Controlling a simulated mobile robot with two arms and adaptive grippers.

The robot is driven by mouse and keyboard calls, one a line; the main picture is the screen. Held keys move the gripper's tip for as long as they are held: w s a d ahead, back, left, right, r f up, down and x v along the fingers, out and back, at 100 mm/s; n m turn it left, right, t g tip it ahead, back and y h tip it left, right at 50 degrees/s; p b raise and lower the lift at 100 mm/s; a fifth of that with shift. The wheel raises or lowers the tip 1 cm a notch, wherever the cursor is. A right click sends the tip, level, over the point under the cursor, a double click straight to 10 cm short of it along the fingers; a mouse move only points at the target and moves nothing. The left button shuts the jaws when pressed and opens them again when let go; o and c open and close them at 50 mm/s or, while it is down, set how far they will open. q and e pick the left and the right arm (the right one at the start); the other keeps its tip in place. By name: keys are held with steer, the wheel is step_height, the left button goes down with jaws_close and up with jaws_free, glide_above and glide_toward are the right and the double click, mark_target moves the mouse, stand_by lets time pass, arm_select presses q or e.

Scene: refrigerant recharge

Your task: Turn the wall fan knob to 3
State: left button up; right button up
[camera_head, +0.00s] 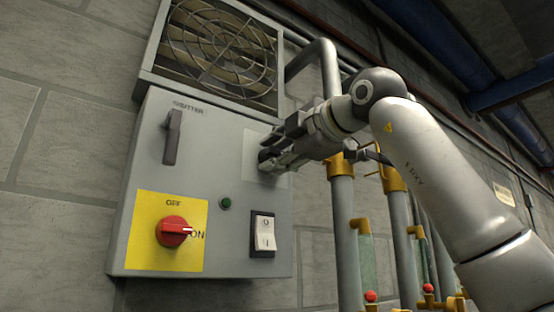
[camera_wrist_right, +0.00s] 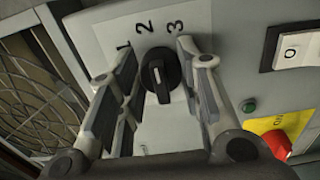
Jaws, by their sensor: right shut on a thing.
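The wall fan knob (camera_wrist_right: 161,76) is black with a white pointer mark, on a pale plate printed 1, 2 and 3 (camera_wrist_right: 175,27) in the right wrist view. In the head view my right gripper (camera_head: 266,161) reaches the right part of the grey control box (camera_head: 150,225) and hides the knob. The fan (camera_head: 222,50) sits behind a wire grille above the box. My left gripper is not in view.
The box also carries a shutter lever (camera_head: 172,137), a red rotary switch (camera_head: 173,231) on a yellow plate, a green button (camera_head: 225,203) and a white rocker switch (camera_head: 263,233). Grey pipes (camera_head: 347,240) with brass fittings stand right of the box, below my right arm.

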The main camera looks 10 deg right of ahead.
steer(key=m, duration=0.2)
steer(key=m+b, duration=0.1)
steer(key=m, duration=0.1)
steer(key=m+b, duration=0.1)
steer(key=m, duration=0.1)
steer(key=shift+f, duration=0.25)
stand_by(0.5)
steer(key=o, duration=1)
steer(key=shift+c, duration=0.2)
steer(key=shift+o, duration=0.3)
steer(key=shift+d, duration=0.1)
steer(key=shift+r, duration=0.1)
steer(key=shift+s, duration=0.15)
steer(key=shift+s, duration=0.3)
steer(key=v, duration=1.1)
steer(key=shift+d, duration=0.15)
